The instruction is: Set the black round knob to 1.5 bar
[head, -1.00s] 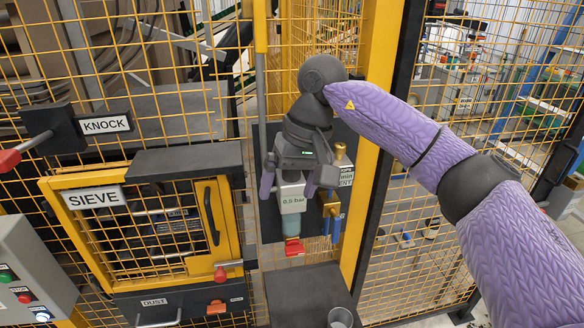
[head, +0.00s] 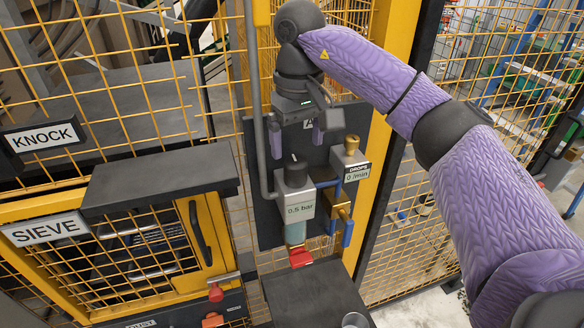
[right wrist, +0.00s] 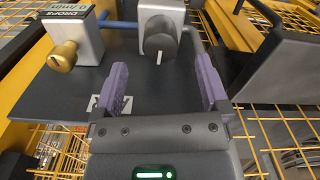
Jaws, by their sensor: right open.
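The black round knob (head: 295,173) sits on top of a grey regulator block (head: 294,198) whose label reads 0.5 bar. The knob (right wrist: 161,44) also shows in the right wrist view, with a white mark on its face pointing toward my gripper. My right gripper (head: 297,141) is open and empty, just above the knob and apart from it. In the right wrist view its two purple fingers (right wrist: 162,74) are spread, with the knob beyond the gap between their tips. My left gripper is not in view.
A brass knob (head: 351,144) on the DROPS block, reading 0 /min, stands close at the right. Below are a red-ended bowl (head: 300,257) and a brass valve with a blue handle (head: 347,233). Yellow mesh fencing and a post surround the panel.

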